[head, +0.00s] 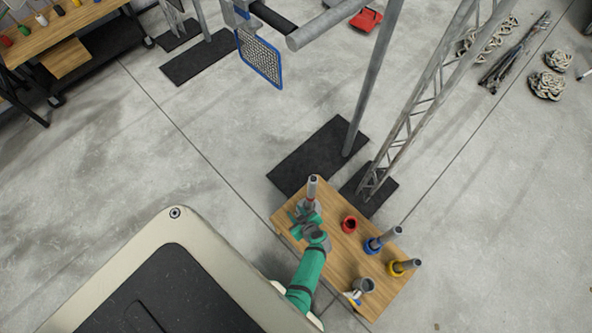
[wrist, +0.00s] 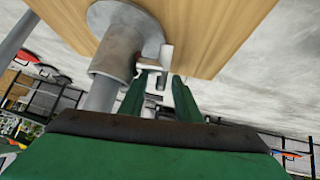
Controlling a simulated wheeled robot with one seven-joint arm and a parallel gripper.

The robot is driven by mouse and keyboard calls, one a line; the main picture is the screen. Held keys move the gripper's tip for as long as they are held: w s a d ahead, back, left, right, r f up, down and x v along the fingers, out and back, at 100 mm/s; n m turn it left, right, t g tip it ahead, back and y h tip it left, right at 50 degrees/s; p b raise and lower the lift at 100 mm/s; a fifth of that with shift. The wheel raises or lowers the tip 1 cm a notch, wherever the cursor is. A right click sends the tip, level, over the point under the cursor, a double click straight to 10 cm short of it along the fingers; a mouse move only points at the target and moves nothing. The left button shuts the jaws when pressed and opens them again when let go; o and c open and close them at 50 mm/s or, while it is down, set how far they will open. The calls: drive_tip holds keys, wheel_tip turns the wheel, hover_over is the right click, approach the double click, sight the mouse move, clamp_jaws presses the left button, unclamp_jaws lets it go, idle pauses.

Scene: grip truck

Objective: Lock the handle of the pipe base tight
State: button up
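The grey pipe base (head: 310,204) stands at the far-left part of the wooden table, with a grey pipe (head: 312,184) upright in it. In the wrist view, its round flange and collar (wrist: 118,52) show close up, with a light metal handle (wrist: 151,67) on the collar's right side. My gripper (head: 305,219) is beside the base, on its near side. In the wrist view, the two green fingers of my gripper (wrist: 157,88) are apart, with the handle around and just beyond their tips. I cannot tell whether they touch it.
On the wooden table (head: 327,262) stand a red ring-like base (head: 350,223), a blue base (head: 372,245) with a pipe, a yellow base (head: 398,268) with a pipe, and a grey cup (head: 363,285). A lattice truss (head: 415,110) and a metal pole (head: 372,80) stand behind.

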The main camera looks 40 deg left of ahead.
drive_tip(key=shift+c, duration=0.6)
drive_tip(key=shift+d, duration=0.1)
clamp_jaws()
drive_tip(key=shift+s, duration=0.2)
drive_tip(key=shift+s+d+y, duration=0.1)
drive_tip(key=shift+d+y, duration=0.05)
drive_tip(key=shift+y, duration=0.85)
drive_tip(key=shift+d+r+m+y, duration=0.1)
drive_tip(key=shift+d+m+y, duration=0.05)
drive_tip(key=shift+y, duration=0.4)
drive_tip(key=shift+d+r+m+y, duration=0.1)
drive_tip(key=shift+m+y, duration=0.05)
drive_tip(key=shift+y, duration=0.4)
drive_tip(key=shift+t, duration=0.3)
